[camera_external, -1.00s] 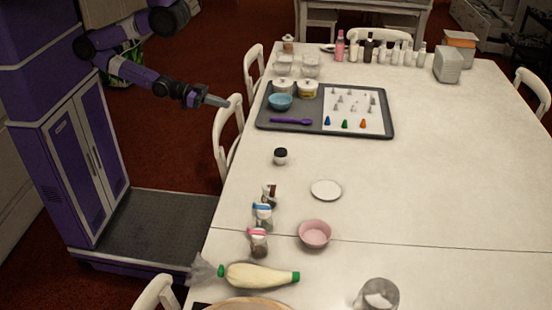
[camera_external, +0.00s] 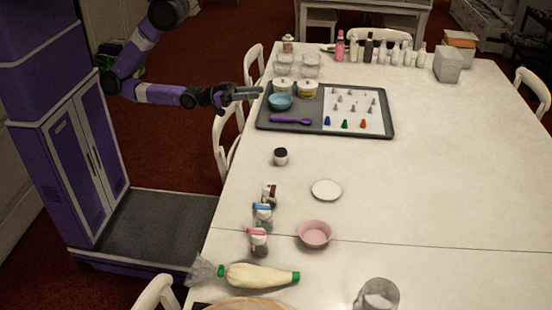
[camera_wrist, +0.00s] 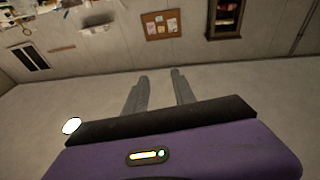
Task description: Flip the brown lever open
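My gripper (camera_external: 250,92) is at the left edge of the table, just left of the grey tray. In the wrist view its two fingers (camera_wrist: 160,77) stand apart with nothing between them. Three small jars stand in a row near the table's left edge: one with a brown and white top (camera_external: 270,192), one with a blue part on top (camera_external: 263,213) and one with a pink-red part on top (camera_external: 258,237). The brown part is too small to tell whether a lever is open or shut. The gripper is well behind the jars, and the wrist view does not show them.
The grey tray (camera_external: 263,125) holds tubs, a blue bowl (camera_external: 281,102), a purple utensil and piping tips. A dark-lidded jar (camera_external: 281,156), a white disc (camera_external: 326,190), a pink bowl (camera_external: 315,234) and a piping bag (camera_external: 258,275) surround the jars.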

